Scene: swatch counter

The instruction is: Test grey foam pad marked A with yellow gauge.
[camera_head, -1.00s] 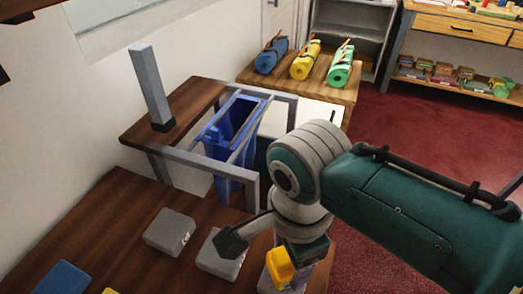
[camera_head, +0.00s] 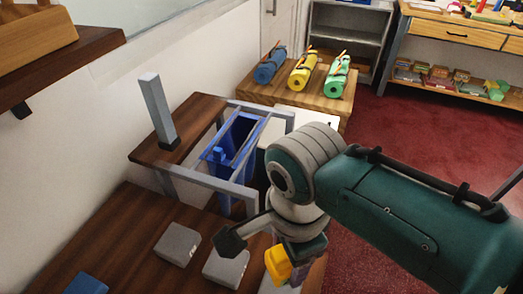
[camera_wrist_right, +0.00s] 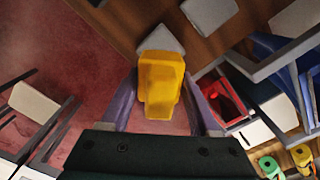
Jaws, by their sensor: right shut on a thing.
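My right gripper (camera_head: 292,268) is shut on the yellow gauge (camera_head: 278,264), low over the dark wooden counter (camera_head: 125,235). In the right wrist view the gauge (camera_wrist_right: 160,88) sits between the two fingers, with a grey pad (camera_wrist_right: 158,38) partly hidden behind it. Whether they touch, I cannot tell. In the head view a grey foam pad (camera_head: 177,243) lies on the counter, with a second grey pad (camera_head: 226,267) to its right. A grey patch below the gauge is mostly hidden. I cannot read a letter A on any pad. My left gripper is not in view.
A blue bin (camera_head: 238,140) stands in a grey frame behind the counter, near a grey post (camera_head: 158,110). A blue piece (camera_head: 86,284) lies at the counter's lower left. Rolled mats (camera_head: 301,70) lie on a far bench. Red floor is open at the right.

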